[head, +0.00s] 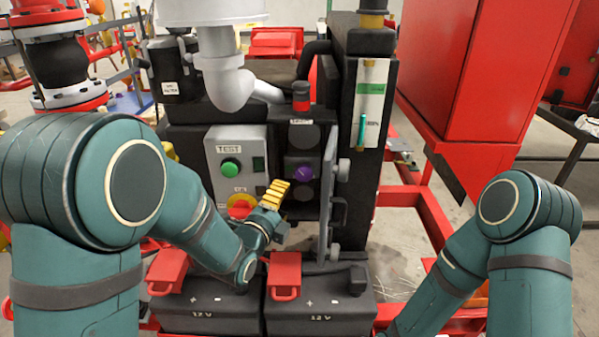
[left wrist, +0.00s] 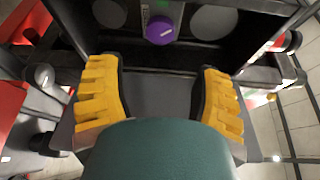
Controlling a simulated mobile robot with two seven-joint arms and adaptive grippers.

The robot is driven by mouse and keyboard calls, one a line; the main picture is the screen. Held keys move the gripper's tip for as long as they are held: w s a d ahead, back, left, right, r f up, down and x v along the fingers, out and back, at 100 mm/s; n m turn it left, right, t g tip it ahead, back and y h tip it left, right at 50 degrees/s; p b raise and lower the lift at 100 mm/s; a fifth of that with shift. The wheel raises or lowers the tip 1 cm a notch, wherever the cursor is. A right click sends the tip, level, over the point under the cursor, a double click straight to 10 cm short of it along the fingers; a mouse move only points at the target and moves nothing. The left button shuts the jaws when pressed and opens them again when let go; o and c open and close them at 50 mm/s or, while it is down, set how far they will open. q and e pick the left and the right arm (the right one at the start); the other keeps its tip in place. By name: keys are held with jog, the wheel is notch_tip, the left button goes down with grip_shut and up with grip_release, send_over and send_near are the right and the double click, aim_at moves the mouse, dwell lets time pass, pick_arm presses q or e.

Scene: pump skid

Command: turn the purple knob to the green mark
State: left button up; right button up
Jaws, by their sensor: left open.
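The purple knob (head: 303,173) sits on a dark panel inside an open grey box, between dark round dials. In the left wrist view the purple knob (left wrist: 160,30) is beyond the fingers, near the top, with a short pale line on its face. A small green patch (left wrist: 162,3) shows behind it at the top edge; I cannot tell whether the line points at it. My left gripper (head: 275,194) has yellow fingers and is just left of and below the knob in the head view. In the left wrist view the gripper (left wrist: 160,88) is open and empty, apart from the knob. My right gripper is out of view.
An open grey door (head: 328,195) stands right of the knob. A grey TEST box (head: 225,152) with a green button (head: 230,169) and a red-and-yellow stop button (head: 240,205) is at its left. Black batteries (head: 320,312) with red caps lie below. A red cabinet (head: 480,80) is at right.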

aim_at(302, 175)
pick_arm(q)
jog(key=x, duration=1.3)
jog(key=shift+w+d+b, duration=0.15)
jog(key=shift+d+b, duration=0.05)
jog(key=shift+b, duration=0.15)
jog(key=c, duration=0.9)
